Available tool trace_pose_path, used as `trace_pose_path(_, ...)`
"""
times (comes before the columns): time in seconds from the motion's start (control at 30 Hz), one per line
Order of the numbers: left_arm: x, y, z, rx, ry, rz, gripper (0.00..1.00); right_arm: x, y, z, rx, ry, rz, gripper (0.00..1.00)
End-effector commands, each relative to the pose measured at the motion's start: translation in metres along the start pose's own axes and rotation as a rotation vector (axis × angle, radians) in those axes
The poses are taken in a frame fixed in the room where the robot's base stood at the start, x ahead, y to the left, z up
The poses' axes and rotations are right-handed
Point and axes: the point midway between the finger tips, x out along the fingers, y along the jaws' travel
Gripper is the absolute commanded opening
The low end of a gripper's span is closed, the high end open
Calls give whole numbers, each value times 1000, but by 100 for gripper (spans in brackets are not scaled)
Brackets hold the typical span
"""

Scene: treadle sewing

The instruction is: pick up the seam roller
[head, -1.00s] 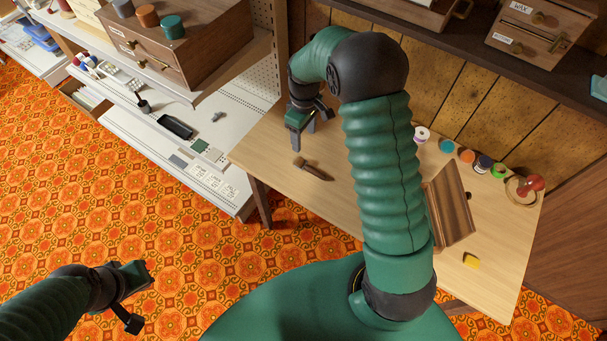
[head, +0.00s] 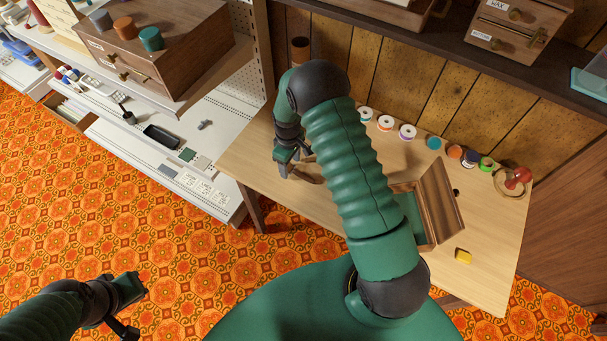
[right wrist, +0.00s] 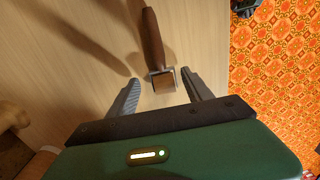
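The seam roller (right wrist: 153,42) has a brown wooden handle and a metal-framed head (right wrist: 163,80). In the right wrist view it lies on the light wooden table, its head towards my gripper and its handle pointing away. My right gripper (right wrist: 161,80) is open, one finger on each side of the roller head, with gaps on both sides. In the head view my right gripper (head: 294,170) is low over the table's left part, and the roller is mostly hidden there by my arm. My left gripper (head: 134,304) is over the patterned floor, away from the table; its finger opening is unclear.
The table (head: 490,270) also holds an open wooden box (head: 441,205), a yellow block (head: 463,256), several thread spools (head: 407,132) along the back, and a round dish with a red item (head: 517,177). A white shelf unit (head: 205,165) stands left. A dark shelf overhangs the back.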

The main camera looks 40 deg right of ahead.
Motion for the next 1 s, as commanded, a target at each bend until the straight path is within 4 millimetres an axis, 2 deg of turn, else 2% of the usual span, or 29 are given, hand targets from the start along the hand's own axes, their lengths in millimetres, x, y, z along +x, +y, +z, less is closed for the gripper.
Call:
trace_pose_path(0.03,0,0,0,0,0,0,0,0,0,0,0,0,0,51)
trace_pose_path(0.43,0,0,0,-1,0,0,0,0,0,0,0,0,0,0)
trace_pose_path(0.77,0,0,0,0,0,0,0,-2,0,0,0,0,0,0)
trace_pose_path(1.0,4,0,1,0,0,0,0,-24,0,-1,0,2,2,0)
